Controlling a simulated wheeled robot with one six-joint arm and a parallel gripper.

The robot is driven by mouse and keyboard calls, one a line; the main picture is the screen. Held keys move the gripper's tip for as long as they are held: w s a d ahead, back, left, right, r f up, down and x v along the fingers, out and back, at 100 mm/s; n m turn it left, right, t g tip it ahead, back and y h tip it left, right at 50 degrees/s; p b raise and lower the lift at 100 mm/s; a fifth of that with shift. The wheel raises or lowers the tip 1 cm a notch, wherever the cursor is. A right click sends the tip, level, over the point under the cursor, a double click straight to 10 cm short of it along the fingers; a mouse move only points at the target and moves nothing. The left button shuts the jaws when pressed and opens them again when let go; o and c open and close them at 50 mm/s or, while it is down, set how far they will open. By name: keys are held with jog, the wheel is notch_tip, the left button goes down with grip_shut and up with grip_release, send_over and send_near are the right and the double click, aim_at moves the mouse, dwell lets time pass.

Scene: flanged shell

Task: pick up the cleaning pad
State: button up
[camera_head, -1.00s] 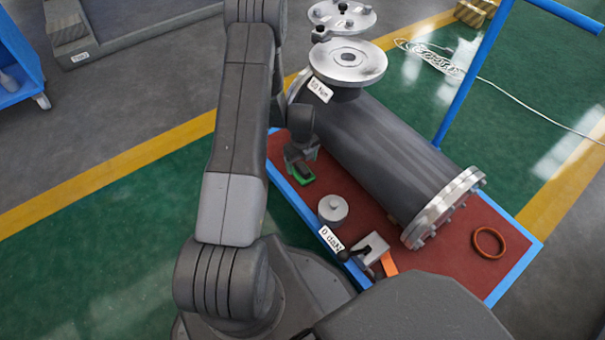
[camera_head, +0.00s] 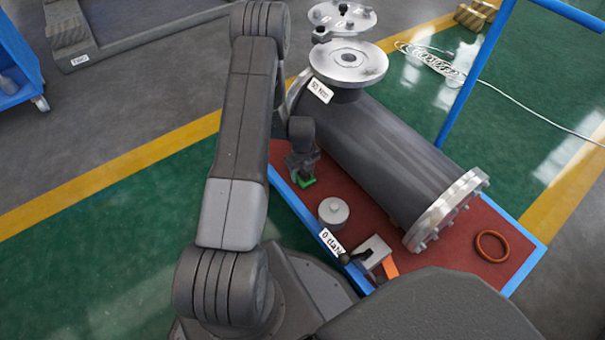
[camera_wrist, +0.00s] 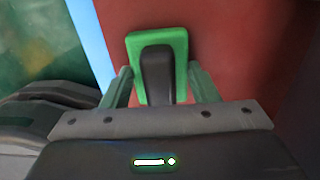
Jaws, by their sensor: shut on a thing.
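The cleaning pad (camera_wrist: 177,42) is a green block with a dark grip on top. In the wrist view it sits between the two fingers of my gripper (camera_wrist: 160,85), which are shut on it. I cannot tell whether the pad still touches the red surface.
A large grey flanged shell (camera_head: 380,150) lies just right of my gripper. A grey metal cylinder (camera_head: 333,211), a clamp-like block with an orange part (camera_head: 374,256) and an orange-brown ring (camera_head: 491,245) lie on the red-topped cart (camera_head: 440,262). A blue post (camera_head: 475,75) rises behind.

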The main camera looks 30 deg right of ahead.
jog(key=shift+r, duration=0.1)
jog(key=shift+a+r+p, duration=0.25)
jog(key=shift+r+p, duration=0.2)
jog(key=shift+p, duration=0.05)
notch_tip(320, 180, up, 6)
jog(key=shift+f+p, duration=0.1)
jog(key=shift+p, duration=1)
jog(key=s+a+p, duration=0.1)
jog(key=a+p, duration=0.1)
jog(key=a, duration=1.7)
jog(key=shift+s+a+p, duration=0.25)
jog(key=shift+s+p, duration=0.1)
jog(key=shift+p, duration=0.05)
jog(key=shift+o, duration=1.2)
jog(key=shift+w, duration=0.1)
jog(key=shift+c, duration=0.4)
